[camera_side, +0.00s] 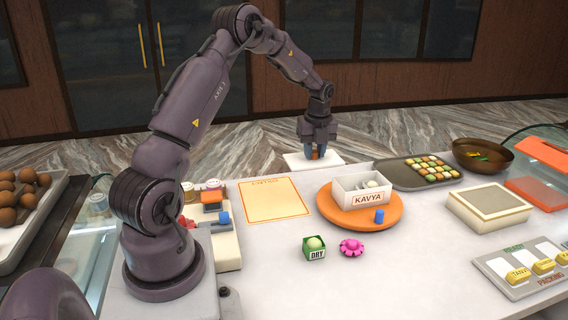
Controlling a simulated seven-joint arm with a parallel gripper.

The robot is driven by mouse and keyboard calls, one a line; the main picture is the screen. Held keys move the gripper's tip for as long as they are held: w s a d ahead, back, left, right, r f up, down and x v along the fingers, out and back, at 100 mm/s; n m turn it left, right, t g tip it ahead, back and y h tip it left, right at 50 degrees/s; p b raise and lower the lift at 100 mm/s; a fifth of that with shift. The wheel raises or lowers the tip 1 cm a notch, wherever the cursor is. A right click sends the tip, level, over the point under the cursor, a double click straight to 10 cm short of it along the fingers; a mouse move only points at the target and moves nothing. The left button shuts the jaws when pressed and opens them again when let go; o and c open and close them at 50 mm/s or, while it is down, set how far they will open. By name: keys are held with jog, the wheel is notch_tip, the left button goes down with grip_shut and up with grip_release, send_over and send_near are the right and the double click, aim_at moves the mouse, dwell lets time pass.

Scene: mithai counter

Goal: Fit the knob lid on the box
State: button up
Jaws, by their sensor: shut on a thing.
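The knob lid (298,163) is a flat white square with a small orange knob, at the far edge of the counter. The box (345,195) is an open white box labelled KAVYA, with pale round sweets inside. It sits upright on an orange round turntable (390,216), nearer and to the right of my gripper. The fingers partly hide the knob.
A blue peg (379,216) stands at the turntable's front. A small green DRY box (314,252) and a pink scalloped piece (351,247) lie in front. A grey tray of sweets (395,178) lies behind right. A yellow sheet (269,200) lies left.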

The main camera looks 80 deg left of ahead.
jog(key=w+d+r, duration=0.1)
jog(key=w, duration=0.6)
jog(key=w+d+r, duration=0.2)
jog(key=w, duration=0.5)
jog(key=shift+w+a+f, duration=0.1)
jog(key=shift+a+f, duration=0.05)
jog(key=shift+f, duration=1.9)
jog(key=shift+w+a+f, duration=0.1)
jog(key=shift+f, duration=1.95)
jog(key=shift+f, duration=0.55)
jog(key=shift+f, duration=0.15)
jog(key=o, duration=1)
